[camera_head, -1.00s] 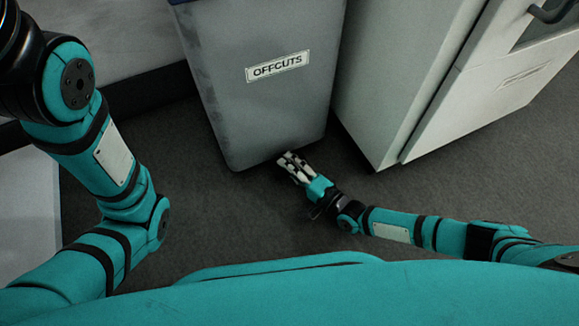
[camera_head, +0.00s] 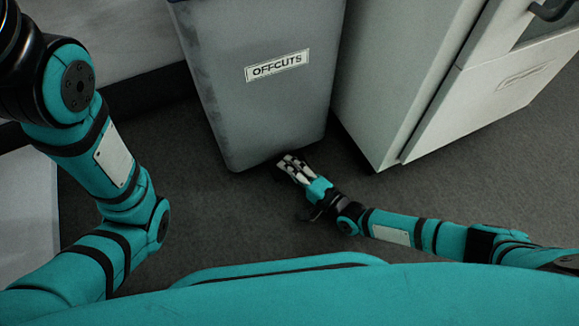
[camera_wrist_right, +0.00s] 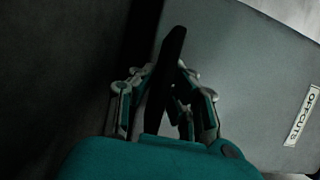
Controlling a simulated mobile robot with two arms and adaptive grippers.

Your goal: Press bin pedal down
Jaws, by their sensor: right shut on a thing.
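The grey bin (camera_head: 262,105) with the OFFCUTS label (camera_head: 277,66) stands upright on the floor. My right gripper (camera_head: 285,163) is low at the bin's front bottom edge. In the right wrist view, the bin (camera_wrist_right: 240,75) fills the right side. There my right gripper (camera_wrist_right: 165,80) has its fingers on both sides of a dark, narrow bar, the bin pedal (camera_wrist_right: 173,45), and is shut on it. In the head view the fingers mostly hide the pedal. My left arm shows at the left, but its gripper is out of view.
A pale cabinet (camera_head: 395,75) with a dark handle stands close to the bin's right. A pale surface lies at the upper left. The dark floor (camera_head: 225,220) in front of the bin is clear.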

